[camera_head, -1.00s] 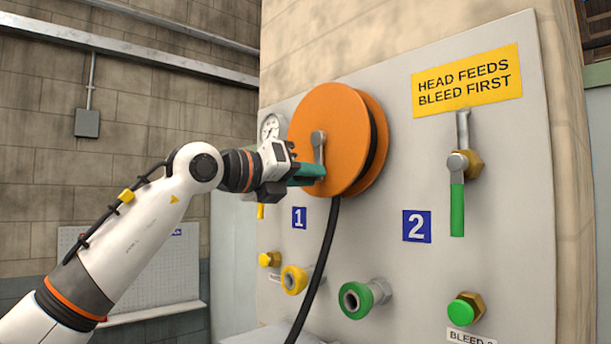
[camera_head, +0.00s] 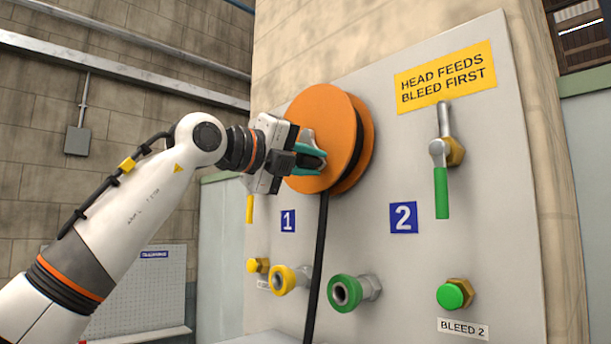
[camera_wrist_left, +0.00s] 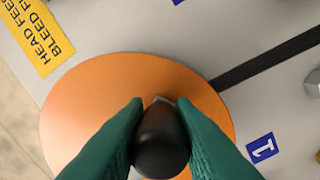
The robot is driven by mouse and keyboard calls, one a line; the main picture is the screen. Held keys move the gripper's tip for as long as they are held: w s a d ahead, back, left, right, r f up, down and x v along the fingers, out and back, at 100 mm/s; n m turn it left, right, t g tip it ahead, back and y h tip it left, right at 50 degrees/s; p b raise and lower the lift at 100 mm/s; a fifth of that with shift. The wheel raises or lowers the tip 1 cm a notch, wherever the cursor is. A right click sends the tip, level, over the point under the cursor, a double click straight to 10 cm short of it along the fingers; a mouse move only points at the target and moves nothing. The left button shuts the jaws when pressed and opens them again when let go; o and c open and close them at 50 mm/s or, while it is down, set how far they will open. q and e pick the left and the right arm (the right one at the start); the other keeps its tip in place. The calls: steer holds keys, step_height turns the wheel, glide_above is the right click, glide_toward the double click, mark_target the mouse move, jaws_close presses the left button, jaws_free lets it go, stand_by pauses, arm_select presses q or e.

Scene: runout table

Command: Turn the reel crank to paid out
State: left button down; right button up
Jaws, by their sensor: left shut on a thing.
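The orange reel (camera_head: 326,113) is mounted on the upper part of the grey panel, with a black hose (camera_head: 319,250) hanging down from it. In the head view my left gripper (camera_head: 318,158) is at the reel's face, and its body hides much of the crank. In the left wrist view the reel (camera_wrist_left: 85,110) fills the middle. There the teal fingers of my left gripper (camera_wrist_left: 160,145) are shut on the dark crank knob (camera_wrist_left: 160,138), one on each side. My right gripper is not in view.
On the panel (camera_head: 420,270) right of the reel is a valve with a green lever (camera_head: 441,190). Below are a yellow-ringed coupling (camera_head: 284,280), a green-ringed coupling (camera_head: 345,292) and a green bleed knob (camera_head: 452,295). A yellow sign (camera_head: 446,78) is above.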

arm_select(q)
steer(key=shift+s+d+r+n, duration=0.1)
steer(key=shift+r+n, duration=0.05)
steer(key=shift+n, duration=0.25)
steer(key=c, duration=1.2)
jaws_free()
steer(key=shift+c, duration=0.2)
steer(key=shift+a, duration=0.2)
steer(key=shift+s+a+b, duration=0.15)
steer(key=shift+s+b, duration=0.05)
steer(key=shift+b, duration=0.3)
steer(key=b+v, duration=0.6)
steer(key=v, duration=0.5)
steer(key=shift+s+a, duration=0.2)
steer(key=shift+s, duration=0.05)
